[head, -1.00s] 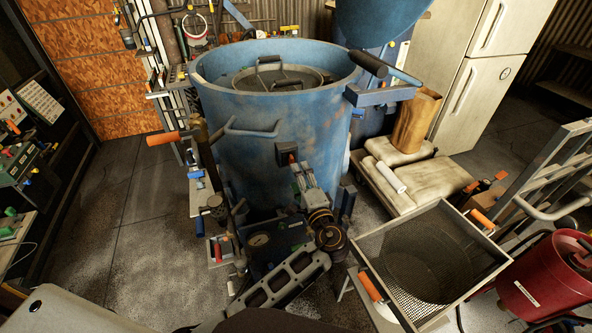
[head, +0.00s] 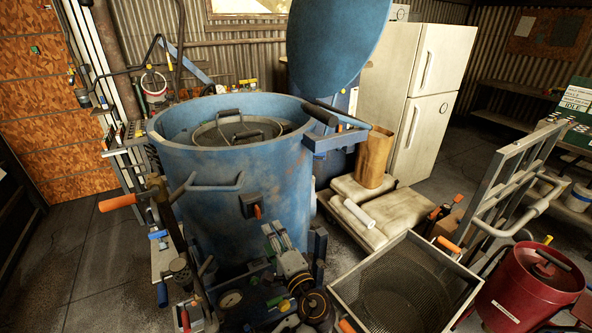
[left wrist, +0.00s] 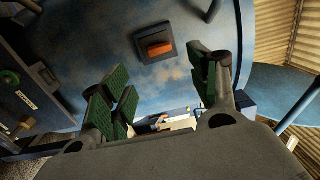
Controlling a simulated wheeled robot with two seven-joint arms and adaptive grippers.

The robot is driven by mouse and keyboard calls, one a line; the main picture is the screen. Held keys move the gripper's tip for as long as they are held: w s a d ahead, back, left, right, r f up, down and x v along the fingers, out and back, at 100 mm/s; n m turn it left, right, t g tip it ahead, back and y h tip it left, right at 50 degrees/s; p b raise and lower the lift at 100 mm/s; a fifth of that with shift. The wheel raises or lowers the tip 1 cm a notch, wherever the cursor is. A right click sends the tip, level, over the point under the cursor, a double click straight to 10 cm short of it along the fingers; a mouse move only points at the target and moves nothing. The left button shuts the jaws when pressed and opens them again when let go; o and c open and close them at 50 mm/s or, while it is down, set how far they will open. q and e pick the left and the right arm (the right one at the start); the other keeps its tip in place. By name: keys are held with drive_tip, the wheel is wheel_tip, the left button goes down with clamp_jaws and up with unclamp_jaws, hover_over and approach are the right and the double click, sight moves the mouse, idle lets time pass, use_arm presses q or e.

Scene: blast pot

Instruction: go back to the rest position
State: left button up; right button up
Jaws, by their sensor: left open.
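The big blue blast pot (head: 235,165) stands upright in the middle of the head view, with a round lid with a black handle (head: 229,113) in its open top. A dark switch box with an orange lever (head: 257,211) is on its front wall. The lever also shows in the left wrist view (left wrist: 157,49). My left gripper (head: 277,236) is just below and right of the switch in the head view, apart from it. In the left wrist view its green-padded fingers (left wrist: 165,88) are spread and empty, facing the pot wall. My right gripper is in neither view.
A mesh-bottomed tray (head: 455,315) and a red canister (head: 530,288) are at the lower right, by a grey metal frame (head: 500,190). Sacks (head: 390,212) lie beside the pot. A white fridge (head: 425,95) stands behind. Bare floor (head: 80,260) lies at the left.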

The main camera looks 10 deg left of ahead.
use_arm(q)
drive_tip(key=s+a+f+n+g+h, duration=0.3)
drive_tip(key=s+a+f+n+g, duration=0.3)
drive_tip(key=a+f, duration=0.4)
drive_tip(key=s+a+f+n+g+h, duration=0.1)
drive_tip(key=s+f+n+g+h, duration=0.2)
drive_tip(key=s, duration=0.5)
drive_tip(key=s+f+g+h, duration=0.2)
drive_tip(key=s+h, duration=0.2)
drive_tip(key=s, duration=0.3)
drive_tip(key=s+f+g+b, duration=0.1)
drive_tip(key=s+f+g, duration=0.15)
drive_tip(key=f, duration=3.15)
drive_tip(key=s+a+f, duration=0.2)
drive_tip(key=s+f, duration=0.8)
drive_tip(key=s, duration=0.1)
drive_tip(key=s+a+f+b, duration=0.1)
drive_tip(key=s+a+f, duration=0.1)
drive_tip(key=s+f, duration=0.9)
drive_tip(key=shift+s, duration=0.45)
